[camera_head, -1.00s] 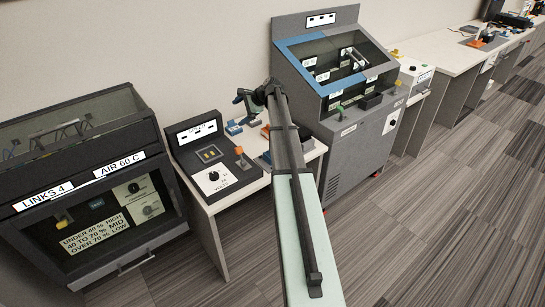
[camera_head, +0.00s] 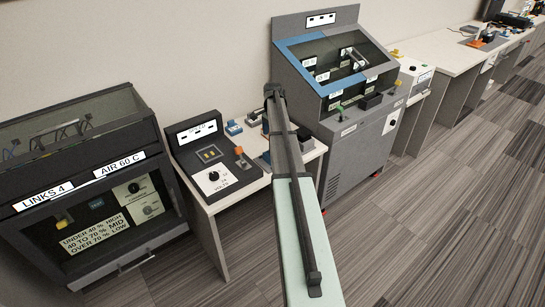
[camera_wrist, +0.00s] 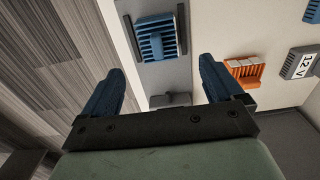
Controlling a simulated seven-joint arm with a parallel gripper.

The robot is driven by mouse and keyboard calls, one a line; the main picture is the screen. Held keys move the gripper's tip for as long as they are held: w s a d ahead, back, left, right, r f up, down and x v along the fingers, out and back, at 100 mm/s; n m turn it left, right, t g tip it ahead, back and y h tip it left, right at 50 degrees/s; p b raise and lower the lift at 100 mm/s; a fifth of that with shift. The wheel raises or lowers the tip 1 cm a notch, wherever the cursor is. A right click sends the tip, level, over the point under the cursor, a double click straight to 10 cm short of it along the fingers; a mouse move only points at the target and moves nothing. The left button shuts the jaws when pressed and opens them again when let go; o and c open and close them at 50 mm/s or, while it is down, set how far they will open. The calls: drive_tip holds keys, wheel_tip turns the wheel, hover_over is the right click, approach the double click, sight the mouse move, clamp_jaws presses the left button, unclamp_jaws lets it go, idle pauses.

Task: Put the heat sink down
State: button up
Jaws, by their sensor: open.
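A blue finned block (camera_wrist: 158,40), which looks like a heat sink, sits on a grey surface between two dark rails in the wrist view. My gripper (camera_wrist: 160,70) is open, its two blue fingers wide apart with nothing between them. The blue block lies beyond the fingertips, apart from them. A smaller orange finned block (camera_wrist: 243,70) lies on the pale bench to the right of the right finger. In the head view my arm hides the gripper and much of the bench top.
A box marked 12 V (camera_wrist: 300,65) and another blue part (camera_wrist: 313,11) are at the right in the wrist view. In the head view, a meter console (camera_head: 213,165) stands left of my arm and a large grey cabinet (camera_head: 350,135) right of it.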

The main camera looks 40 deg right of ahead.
wheel_tip(320, 180, down, 4)
drive_tip(key=shift+f, duration=0.15)
drive_tip(key=shift+s+a+f, duration=0.1)
drive_tip(key=shift+a+f, duration=0.05)
drive_tip(key=shift+f, duration=1.15)
drive_tip(key=shift+s+a+f, duration=0.1)
drive_tip(key=shift+f, duration=1.2)
drive_tip(key=c, duration=1.3)
